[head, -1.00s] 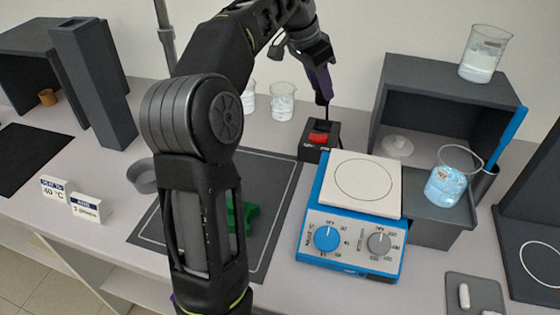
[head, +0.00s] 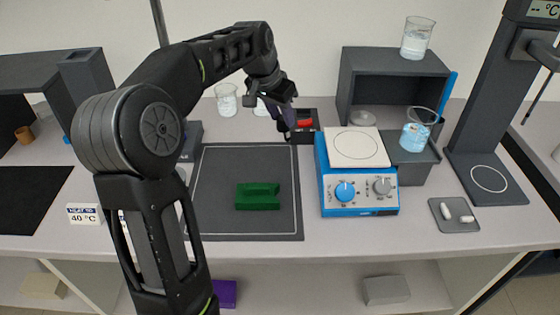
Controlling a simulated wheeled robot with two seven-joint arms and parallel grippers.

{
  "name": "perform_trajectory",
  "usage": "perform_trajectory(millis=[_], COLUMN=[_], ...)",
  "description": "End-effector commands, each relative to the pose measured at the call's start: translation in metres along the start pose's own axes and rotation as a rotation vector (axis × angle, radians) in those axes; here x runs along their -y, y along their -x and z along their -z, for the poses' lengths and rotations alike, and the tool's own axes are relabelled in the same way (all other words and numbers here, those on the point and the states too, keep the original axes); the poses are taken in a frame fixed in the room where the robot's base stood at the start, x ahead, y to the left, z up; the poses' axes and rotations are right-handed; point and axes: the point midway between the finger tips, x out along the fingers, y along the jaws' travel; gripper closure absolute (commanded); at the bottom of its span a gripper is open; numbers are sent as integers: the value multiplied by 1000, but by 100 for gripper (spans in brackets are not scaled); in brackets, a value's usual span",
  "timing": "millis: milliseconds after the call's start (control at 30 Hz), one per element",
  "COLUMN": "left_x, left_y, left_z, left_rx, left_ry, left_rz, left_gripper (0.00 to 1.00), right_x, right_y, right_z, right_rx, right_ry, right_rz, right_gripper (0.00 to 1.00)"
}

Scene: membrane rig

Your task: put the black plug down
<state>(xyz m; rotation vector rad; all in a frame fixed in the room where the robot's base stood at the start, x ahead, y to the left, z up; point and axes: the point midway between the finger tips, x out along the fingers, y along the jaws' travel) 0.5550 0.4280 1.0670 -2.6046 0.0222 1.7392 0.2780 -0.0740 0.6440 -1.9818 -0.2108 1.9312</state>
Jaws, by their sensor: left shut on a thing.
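My left gripper (head: 286,122) is shut, with its purple fingers pointing down at the back of the bench. The black plug is held at its fingertips, but it is small and dark and I can barely make it out against the gripper. The gripper shows just left of the black box with the red switch (head: 305,123) and partly overlaps it in the picture. I cannot tell whether the plug touches anything. My right gripper is not in view.
A dark mat (head: 225,175) with a white outline lies in front, bearing a green block (head: 258,196). A blue hotplate (head: 357,190) stands right of it. Beakers (head: 227,100) stand behind the mat. Bare bench runs along the front edge.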

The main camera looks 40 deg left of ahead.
Motion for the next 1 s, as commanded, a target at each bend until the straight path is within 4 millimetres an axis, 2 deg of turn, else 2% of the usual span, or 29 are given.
perform_trajectory(millis=[167, 500, 867, 1000], left_x=[0, 0, 0, 0], left_y=[-5, -53, -59, -72], left_z=[-2, -23, -24, -31], left_rx=[2, 3, 0, 4], left_ry=[0, 0, 0, 0], left_rz=[-1, -1, 0, -2], left_gripper=[100, 100, 100, 100], right_x=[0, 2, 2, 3], right_y=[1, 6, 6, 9], right_z=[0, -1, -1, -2], right_rx=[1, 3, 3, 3], right_ry=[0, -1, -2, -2], right_rz=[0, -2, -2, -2], right_gripper=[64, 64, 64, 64])
